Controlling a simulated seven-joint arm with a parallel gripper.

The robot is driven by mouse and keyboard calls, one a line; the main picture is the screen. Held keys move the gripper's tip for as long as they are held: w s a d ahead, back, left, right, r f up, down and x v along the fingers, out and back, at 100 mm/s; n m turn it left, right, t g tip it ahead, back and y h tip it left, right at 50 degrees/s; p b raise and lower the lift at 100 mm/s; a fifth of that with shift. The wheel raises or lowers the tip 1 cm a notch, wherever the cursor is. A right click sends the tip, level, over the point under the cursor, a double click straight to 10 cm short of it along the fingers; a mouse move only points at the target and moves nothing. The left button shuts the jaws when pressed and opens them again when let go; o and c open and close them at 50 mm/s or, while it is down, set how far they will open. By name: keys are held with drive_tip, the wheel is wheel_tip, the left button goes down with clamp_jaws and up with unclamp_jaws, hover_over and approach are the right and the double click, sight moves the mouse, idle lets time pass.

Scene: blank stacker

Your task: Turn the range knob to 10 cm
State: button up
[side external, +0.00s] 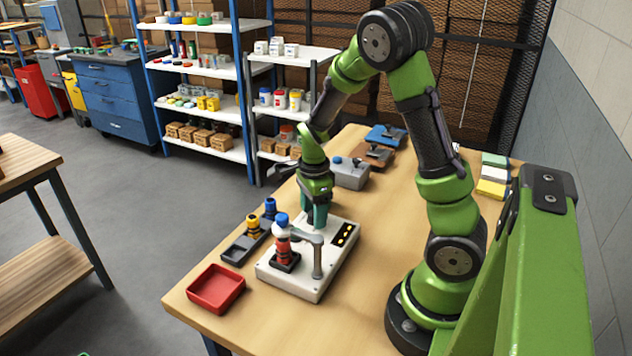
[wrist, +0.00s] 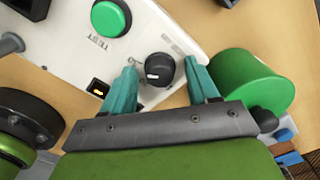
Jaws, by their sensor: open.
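The range knob (wrist: 160,69) is a black round knob with a white pointer mark, on the white panel of the machine (wrist: 181,22). In the wrist view my gripper (wrist: 166,72) is open, with one teal finger on each side of the knob. I cannot tell whether either finger touches it. The small scale print beside the knob is too small to read. In the side view my gripper (side external: 318,212) points down over the far end of the white machine (side external: 300,284), and the knob is hidden there.
A green button (wrist: 110,18) and a small lit display (wrist: 98,87) are on the panel near the knob. A post with an arm (side external: 317,256) and a red-and-black stack (side external: 284,252) stand on the machine. A red tray (side external: 215,289) lies at the table's front left.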

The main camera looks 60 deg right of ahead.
drive_tip(key=c, duration=1)
drive_tip(key=shift+c, duration=0.2)
drive_tip(key=shift+n, duration=0.3)
drive_tip(key=n, duration=0.4)
drive_tip(key=shift+n, duration=0.4)
drive_tip(key=n, duration=1.2)
drive_tip(key=shift+n, duration=0.4)
drive_tip(key=n, duration=0.5)
drive_tip(key=shift+n, duration=0.3)
